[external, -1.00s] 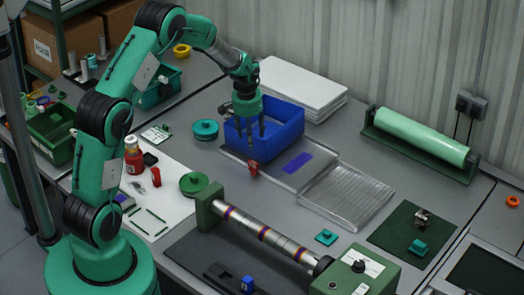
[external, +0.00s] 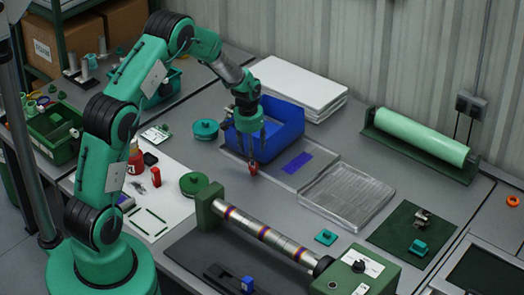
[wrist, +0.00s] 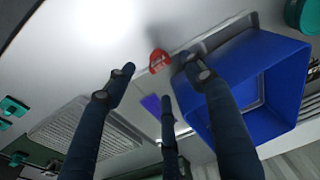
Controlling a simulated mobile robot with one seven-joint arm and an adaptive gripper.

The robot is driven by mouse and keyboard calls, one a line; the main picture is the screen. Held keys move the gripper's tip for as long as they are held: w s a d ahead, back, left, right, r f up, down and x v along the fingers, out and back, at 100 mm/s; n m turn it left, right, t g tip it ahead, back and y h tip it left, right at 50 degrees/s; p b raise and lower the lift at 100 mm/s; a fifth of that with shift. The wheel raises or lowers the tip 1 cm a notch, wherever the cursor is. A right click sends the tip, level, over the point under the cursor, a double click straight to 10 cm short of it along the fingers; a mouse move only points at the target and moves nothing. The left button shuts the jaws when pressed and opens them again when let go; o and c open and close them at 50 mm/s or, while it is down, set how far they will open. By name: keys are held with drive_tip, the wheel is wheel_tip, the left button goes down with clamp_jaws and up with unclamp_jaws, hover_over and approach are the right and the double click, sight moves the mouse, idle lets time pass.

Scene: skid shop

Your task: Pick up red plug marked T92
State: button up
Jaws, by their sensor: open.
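A small red plug (external: 253,169) stands on the grey bench at the near edge of a flat tray, in front of the blue bin. In the wrist view the red plug (wrist: 158,60) has pale markings too blurred to read. My gripper (external: 251,157) points down at the plug, its fingertips close above or around it. In the wrist view my gripper (wrist: 156,78) has its dark fingers spread, with the plug just beyond the tips. The gripper is open and holds nothing. I cannot tell whether a finger touches the plug.
The blue bin (external: 285,135) stands right behind the gripper. A clear ribbed tray (external: 345,195) lies to the right. A green disc (external: 193,184) and another small red piece (external: 156,177) lie to the left. A roller unit (external: 255,232) runs in front.

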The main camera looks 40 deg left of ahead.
sight(253, 168)
drive_tip(key=shift+w+f, duration=0.1)
drive_tip(key=shift+f, duration=0.7)
drive_tip(key=shift+w+a+f+b, duration=0.1)
drive_tip(key=shift+f+b, duration=0.2)
drive_tip(key=shift+f, duration=0.55)
drive_tip(key=shift+w+d+f+b, duration=0.15)
drive_tip(key=shift+f+b, duration=0.15)
drive_tip(key=shift+f, duration=0.6)
drive_tip(key=shift+w+a+f+b, duration=0.15)
drive_tip(key=shift+f+b, duration=0.15)
drive_tip(key=shift+f, duration=0.55)
drive_tip(key=shift+s, duration=0.1)
drive_tip(key=shift+c, duration=0.5)
drive_tip(key=c, duration=1.2)
